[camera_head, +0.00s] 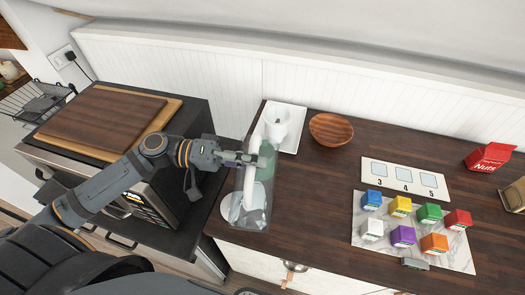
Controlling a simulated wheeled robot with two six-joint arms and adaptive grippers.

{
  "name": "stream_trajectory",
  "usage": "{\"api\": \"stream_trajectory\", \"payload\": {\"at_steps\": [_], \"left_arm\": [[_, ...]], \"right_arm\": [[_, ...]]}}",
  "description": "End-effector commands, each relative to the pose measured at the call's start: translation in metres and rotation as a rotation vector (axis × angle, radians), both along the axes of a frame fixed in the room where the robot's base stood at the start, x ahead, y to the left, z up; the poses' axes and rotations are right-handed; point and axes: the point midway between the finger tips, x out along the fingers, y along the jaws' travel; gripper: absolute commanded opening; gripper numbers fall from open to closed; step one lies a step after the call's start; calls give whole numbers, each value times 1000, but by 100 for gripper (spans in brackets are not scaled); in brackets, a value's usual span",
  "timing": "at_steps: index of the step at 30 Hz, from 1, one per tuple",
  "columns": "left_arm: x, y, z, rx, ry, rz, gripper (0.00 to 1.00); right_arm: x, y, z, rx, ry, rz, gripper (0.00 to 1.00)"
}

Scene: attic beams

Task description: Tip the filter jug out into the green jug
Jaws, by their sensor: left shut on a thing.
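My left gripper (243,158) reaches in from the left and is shut on the filter jug (257,215), a clear smoky vessel with a long white handle. The jug is at the left end of the dark wooden counter; its exact tilt is hard to tell. A green patch (266,161), which looks like part of the green jug, shows behind and through the filter jug near my fingers. Most of the green jug is hidden, and I cannot tell whether the two touch. My right gripper is not in view.
A white cup (277,121) stands on a white tray (299,131) behind the jug, beside a wooden bowl (331,129). Several coloured boxes stand on a marble board (455,256), near a numbered card (404,178) and a red nuts box (489,157). The middle counter is clear.

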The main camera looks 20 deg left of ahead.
Motion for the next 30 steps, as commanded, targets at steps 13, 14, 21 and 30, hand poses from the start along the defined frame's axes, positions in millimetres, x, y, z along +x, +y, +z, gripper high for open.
{"api": "stream_trajectory", "payload": {"at_steps": [13, 14, 21, 30], "left_arm": [[3, 0, 3, -4, 16, 0, 0], [3, 0, 3, -5, 17, 0, 0], [5, 1, 4, -6, 24, -1, 0], [7, 1, 4, -7, 31, 0, 0]], "right_arm": [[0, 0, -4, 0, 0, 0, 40], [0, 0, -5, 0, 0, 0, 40], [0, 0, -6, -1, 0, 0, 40], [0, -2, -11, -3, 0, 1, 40]]}}
